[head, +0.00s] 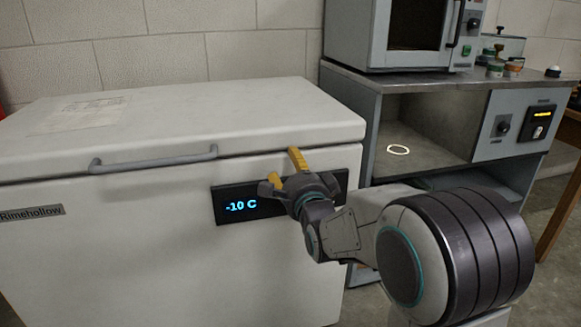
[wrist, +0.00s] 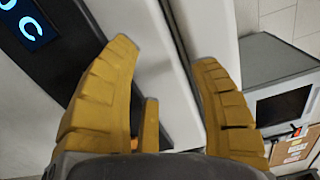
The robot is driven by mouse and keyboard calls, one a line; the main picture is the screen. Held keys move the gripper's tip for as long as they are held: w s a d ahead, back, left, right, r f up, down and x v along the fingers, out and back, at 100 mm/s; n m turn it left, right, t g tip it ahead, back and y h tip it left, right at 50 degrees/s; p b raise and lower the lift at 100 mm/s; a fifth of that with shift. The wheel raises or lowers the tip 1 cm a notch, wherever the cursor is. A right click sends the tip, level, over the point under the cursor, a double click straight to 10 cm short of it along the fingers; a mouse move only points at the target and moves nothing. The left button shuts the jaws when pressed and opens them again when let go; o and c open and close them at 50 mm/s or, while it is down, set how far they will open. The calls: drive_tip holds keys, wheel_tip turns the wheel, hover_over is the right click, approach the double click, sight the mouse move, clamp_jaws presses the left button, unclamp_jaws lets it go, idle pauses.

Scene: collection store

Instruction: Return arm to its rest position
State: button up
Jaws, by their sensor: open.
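My gripper (head: 286,168) is in front of the chest freezer, near its display panel and below the lid's right front edge. My arm reaches in from the lower right of the head view. I cannot tell whether the fingers touch the freezer.
The white chest freezer (head: 110,255) has a closed lid (head: 200,120) with a grey handle (head: 155,158) and a display (head: 241,205) reading -10 C. To its right stands a grey cabinet (head: 425,80) with an open shelf, bearing a box-shaped appliance (head: 378,35).

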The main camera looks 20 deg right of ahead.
drive_tip(key=shift+r, duration=0.45)
drive_tip(key=shift+r, duration=0.15)
drive_tip(key=s+r+n+g+p, duration=0.7)
drive_tip(key=s+r+p, duration=0.6)
drive_tip(key=s+p, duration=0.4)
drive_tip(key=s+r+n+g+p, duration=0.7)
drive_tip(key=s+r+n+p, duration=0.5)
drive_tip(key=s+p, duration=0.6)
drive_tip(key=r+p, duration=0.1)
drive_tip(key=p, duration=0.6)
drive_tip(key=shift+s+r+g, duration=0.15)
drive_tip(key=shift+r+g, duration=0.15)
drive_tip(key=shift+r, duration=0.1)
drive_tip(key=shift+d, duration=0.1)
drive_tip(key=shift+c, duration=0.3)
